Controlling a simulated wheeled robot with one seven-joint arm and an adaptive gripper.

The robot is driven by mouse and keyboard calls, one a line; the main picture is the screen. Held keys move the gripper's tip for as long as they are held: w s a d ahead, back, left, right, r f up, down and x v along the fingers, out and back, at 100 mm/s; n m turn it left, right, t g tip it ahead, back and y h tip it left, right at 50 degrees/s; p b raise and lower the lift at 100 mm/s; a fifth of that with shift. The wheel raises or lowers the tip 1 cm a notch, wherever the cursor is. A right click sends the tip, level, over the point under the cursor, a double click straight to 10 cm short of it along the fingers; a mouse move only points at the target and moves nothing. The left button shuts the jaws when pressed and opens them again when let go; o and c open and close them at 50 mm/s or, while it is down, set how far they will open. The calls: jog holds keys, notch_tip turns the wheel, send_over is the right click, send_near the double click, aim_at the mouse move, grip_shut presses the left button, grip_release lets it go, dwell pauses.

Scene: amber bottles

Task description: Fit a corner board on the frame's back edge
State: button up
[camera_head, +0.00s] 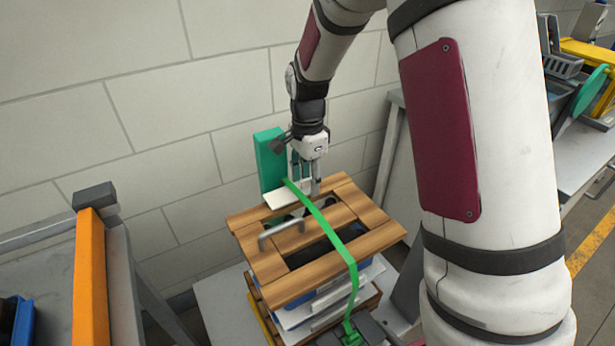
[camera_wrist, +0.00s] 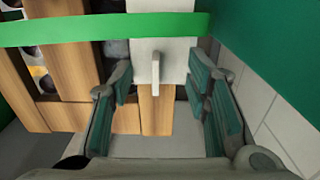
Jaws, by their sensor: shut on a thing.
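The wooden frame (camera_head: 362,242) lies on top of a stack, with a green strap (camera_head: 335,240) running across it. A white corner board (camera_head: 282,199) is at the frame's back edge, at my gripper (camera_head: 308,190). In the wrist view the board (camera_wrist: 145,50) has a small upright tab and lies between my gripper's fingers (camera_wrist: 158,88); the strap (camera_wrist: 100,27) crosses over its far part.
A tall green block (camera_head: 270,160) stands just behind the board, close to the wall. A grey bar handle (camera_head: 282,232) rises near the frame's left side. An orange post (camera_head: 89,275) and bench stand at left. Another bench (camera_head: 590,150) stands at right.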

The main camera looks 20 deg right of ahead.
jog(key=shift+f, duration=0.5)
jog(key=o, duration=1.1)
jog(key=shift+r, duration=0.1)
jog(key=shift+r+p, duration=1.75)
jog(key=shift+r, duration=1.7)
